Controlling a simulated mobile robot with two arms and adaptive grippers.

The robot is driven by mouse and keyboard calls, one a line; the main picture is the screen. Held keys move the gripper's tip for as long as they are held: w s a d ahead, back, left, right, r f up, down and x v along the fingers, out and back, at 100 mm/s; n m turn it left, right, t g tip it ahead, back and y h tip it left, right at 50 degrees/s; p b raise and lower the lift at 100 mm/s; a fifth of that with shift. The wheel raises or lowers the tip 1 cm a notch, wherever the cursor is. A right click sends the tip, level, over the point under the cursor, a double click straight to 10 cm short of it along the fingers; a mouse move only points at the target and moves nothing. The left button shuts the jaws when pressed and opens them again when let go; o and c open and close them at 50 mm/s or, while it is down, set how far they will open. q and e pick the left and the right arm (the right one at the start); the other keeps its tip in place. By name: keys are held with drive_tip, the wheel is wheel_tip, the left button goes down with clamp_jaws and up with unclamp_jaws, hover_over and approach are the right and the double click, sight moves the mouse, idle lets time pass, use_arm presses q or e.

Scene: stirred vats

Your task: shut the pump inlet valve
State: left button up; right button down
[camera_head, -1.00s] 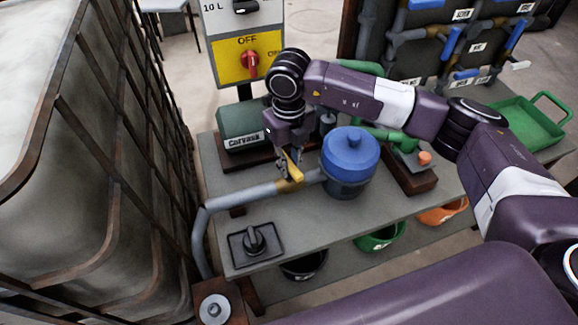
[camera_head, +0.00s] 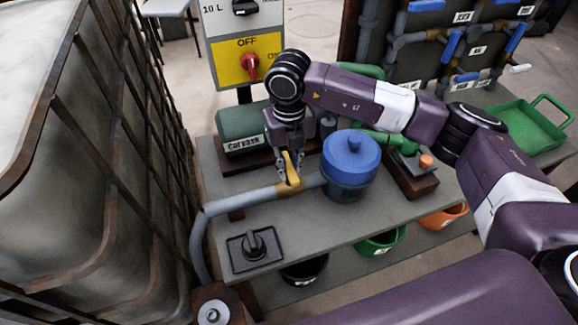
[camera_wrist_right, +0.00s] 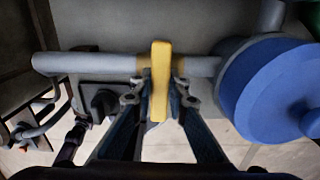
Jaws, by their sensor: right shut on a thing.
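The pump inlet valve has a yellow lever handle (camera_head: 292,172) on a brass-coloured body (camera_head: 283,188) in the grey pipe (camera_head: 245,199), just left of the blue-lidded pot (camera_head: 350,160). My right gripper (camera_head: 290,172) comes down from above and is shut on the yellow handle. In the right wrist view the handle (camera_wrist_right: 160,82) stands between my fingertips (camera_wrist_right: 158,95) and lies crosswise over the pipe (camera_wrist_right: 100,64). The fingers partly hide the handle in the head view. My left gripper is not in view.
A green motor (camera_head: 243,127) stands behind the pipe. A black rotary knob (camera_head: 254,244) sits in front of it on the grey bench. A caged tank (camera_head: 60,200) fills the left. A yellow switch panel (camera_head: 245,60) stands behind, and a green tray (camera_head: 520,125) lies at right.

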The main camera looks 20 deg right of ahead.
sight(289, 166)
drive_tip(key=c, duration=1.8)
unclamp_jaws()
drive_tip(key=shift+c, duration=0.2)
drive_tip(key=shift+r, duration=0.15)
wheel_tip(289, 166, up, 12)
